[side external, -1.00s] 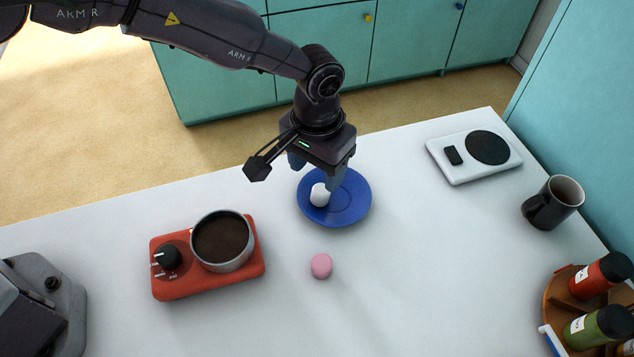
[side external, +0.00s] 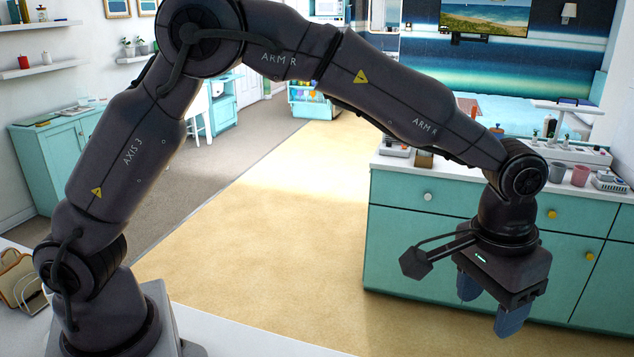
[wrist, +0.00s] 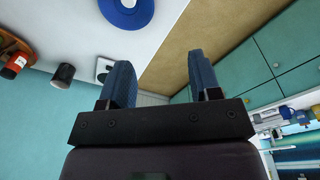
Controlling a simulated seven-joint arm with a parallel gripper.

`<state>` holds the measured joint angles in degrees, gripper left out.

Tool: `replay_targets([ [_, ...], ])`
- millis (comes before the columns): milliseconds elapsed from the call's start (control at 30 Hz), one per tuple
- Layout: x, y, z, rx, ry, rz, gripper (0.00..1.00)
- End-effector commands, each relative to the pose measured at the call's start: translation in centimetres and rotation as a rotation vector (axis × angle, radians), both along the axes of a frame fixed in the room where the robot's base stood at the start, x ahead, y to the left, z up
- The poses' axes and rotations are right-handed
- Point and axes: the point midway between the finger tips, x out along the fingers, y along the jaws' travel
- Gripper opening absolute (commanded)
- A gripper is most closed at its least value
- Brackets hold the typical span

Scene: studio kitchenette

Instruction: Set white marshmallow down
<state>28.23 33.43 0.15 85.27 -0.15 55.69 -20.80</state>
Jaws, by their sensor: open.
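My gripper (side external: 488,306) is open, with its two blue fingers apart and nothing between them. In the side external view it hangs in front of the teal cabinets, and the saucer and marshmallow are out of frame. In the wrist view my gripper (wrist: 161,78) shows both fingers spread. The blue saucer (wrist: 128,18) is cut by the top edge there, well away from the fingers. A small white bit, which looks like the white marshmallow (wrist: 128,3), shows on it at the frame edge.
In the wrist view a dark mug (wrist: 63,74), a white scale (wrist: 103,66) and a spice rack (wrist: 14,62) stand on the white table (wrist: 75,28). Teal cabinets (side external: 410,238) are behind my gripper. The tan floor (side external: 270,230) is open.

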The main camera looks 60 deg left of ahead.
Motion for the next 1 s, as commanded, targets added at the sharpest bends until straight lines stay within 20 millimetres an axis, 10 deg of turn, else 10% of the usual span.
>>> replay_targets([
  [200,-4.5,9.4,8.9,-0.035,-0.121,0.047,0.57],
  [400,-11.3,16.3,12.8,-0.038,-0.234,0.083,0.57],
  [700,-20.7,21.9,12.5,-0.004,-0.372,0.126,0.57],
  [1000,-22.9,22.7,11.5,0.010,-0.402,0.132,0.57],
])
